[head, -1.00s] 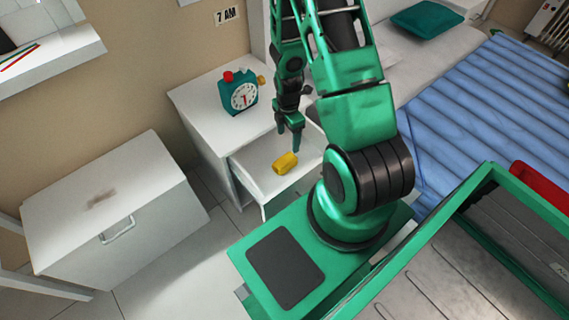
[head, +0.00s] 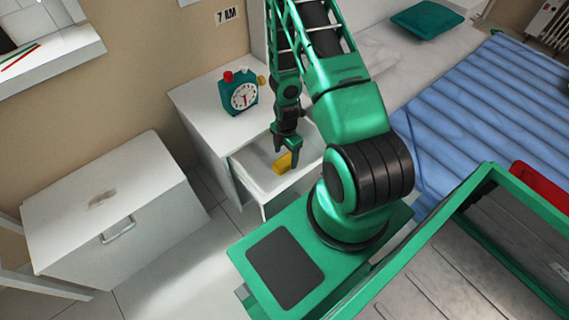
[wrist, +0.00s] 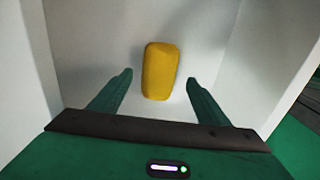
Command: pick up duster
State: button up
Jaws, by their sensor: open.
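The duster (head: 282,163) is a small yellow block lying in the open white drawer (head: 252,172) of the nightstand. My gripper (head: 287,161) is over the drawer in the head view, and its fingers cover part of the duster. In the wrist view the duster (wrist: 160,70) lies on the drawer bottom, ahead of and between the two green fingers of my gripper (wrist: 158,84). The fingers are apart, with a gap on each side of the duster. My gripper is open and empty.
The drawer walls (wrist: 32,60) rise on both sides of my gripper. A green alarm clock (head: 241,94) stands on the nightstand top (head: 205,98). A bed with a blue striped cover (head: 460,120) is at right, and a white chest (head: 110,210) is at left.

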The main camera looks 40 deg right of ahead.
aim_at(285, 160)
jog(key=shift+w+f, duration=0.15)
jog(key=shift+f, duration=1.8)
jog(key=c, duration=1.2)
jog(key=shift+o, duration=0.2)
jog(key=shift+r, duration=0.15)
notch_tip(285, 160, up, 10)
jog(key=shift+f, duration=0.2)
jog(key=shift+r, duration=0.1)
jog(key=shift+o, duration=0.5)
